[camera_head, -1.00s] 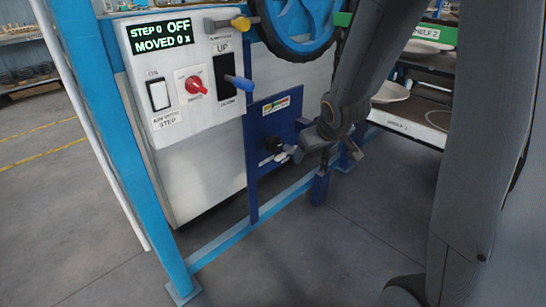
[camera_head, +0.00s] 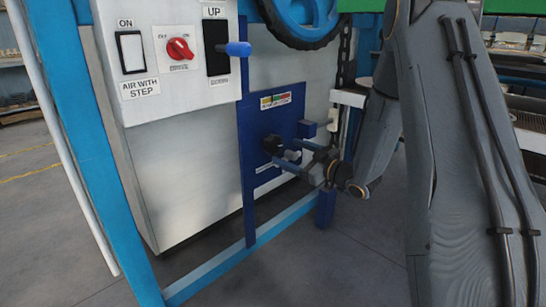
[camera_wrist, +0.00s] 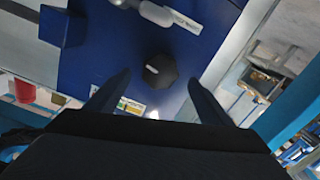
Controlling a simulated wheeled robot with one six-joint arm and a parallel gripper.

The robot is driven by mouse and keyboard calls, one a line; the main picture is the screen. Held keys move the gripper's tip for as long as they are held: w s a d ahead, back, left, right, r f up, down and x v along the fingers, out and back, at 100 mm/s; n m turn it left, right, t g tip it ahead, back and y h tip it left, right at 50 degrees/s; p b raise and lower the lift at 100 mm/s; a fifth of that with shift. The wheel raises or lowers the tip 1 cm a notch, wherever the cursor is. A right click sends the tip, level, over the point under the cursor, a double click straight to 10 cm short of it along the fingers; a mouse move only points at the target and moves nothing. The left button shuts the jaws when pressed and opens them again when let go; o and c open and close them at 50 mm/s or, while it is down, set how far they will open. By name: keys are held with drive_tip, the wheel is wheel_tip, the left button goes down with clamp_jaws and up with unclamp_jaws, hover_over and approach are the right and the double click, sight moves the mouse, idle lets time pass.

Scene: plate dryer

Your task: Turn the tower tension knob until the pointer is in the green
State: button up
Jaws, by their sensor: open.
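The tension knob (camera_head: 272,144) is a dark knob on a blue panel (camera_head: 258,125). In the wrist view the knob (camera_wrist: 160,71) looks black and many-sided, with a short white mark, and sits between my finger ends. The tension gauge (camera_head: 276,101), a label with red, yellow and green bands, is above the knob. It is partly visible in the wrist view (camera_wrist: 130,106); I cannot make out the pointer. My gripper (camera_head: 286,152) is open in front of the panel. Its fingers (camera_wrist: 159,78) spread on both sides of the knob, with gaps; depth to it is unclear.
A blue handwheel (camera_head: 305,22) is above the panel. A blue frame rail (camera_head: 240,250) runs low in front. Shelves stand right, behind my arm.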

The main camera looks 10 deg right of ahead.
sight(277, 147)
drive_tip(key=shift+b+x, duration=1.2)
drive_tip(key=shift+x, duration=2.7)
drive_tip(key=c, duration=1.1)
drive_tip(key=shift+o, duration=0.2)
